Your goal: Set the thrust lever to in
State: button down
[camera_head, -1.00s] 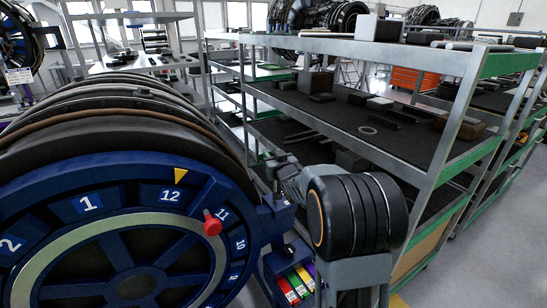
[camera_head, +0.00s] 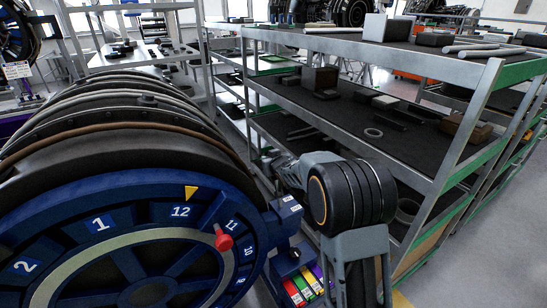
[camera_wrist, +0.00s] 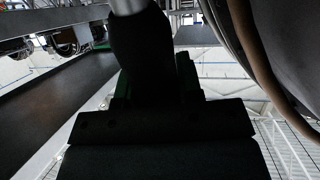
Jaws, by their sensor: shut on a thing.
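In the wrist view my gripper (camera_wrist: 158,100) is a dark shape at the centre, shut on a dark rounded grip (camera_wrist: 142,45) with a pale rod end at the top edge. This grip looks like the thrust lever's handle; the dark picture hides the contact and which setting it is at. In the head view my arm's far end reaches behind the blue wheel housing, so my gripper and the lever cannot be made out there.
A big blue numbered wheel (camera_head: 110,226) with a red knob (camera_head: 224,242) fills the left. A blue box (camera_head: 286,215) with coloured labels stands beside my arm. A metal shelf rack (camera_head: 465,125) with parts stands at the right. Grey floor (camera_head: 475,265) is clear at the far right.

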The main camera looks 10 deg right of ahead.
jog(key=c, duration=0.8)
grip_release()
jog(key=shift+w, duration=0.15)
jog(key=v, duration=1.3)
jog(key=shift+s+r, duration=0.1)
jog(key=shift+s, duration=0.3)
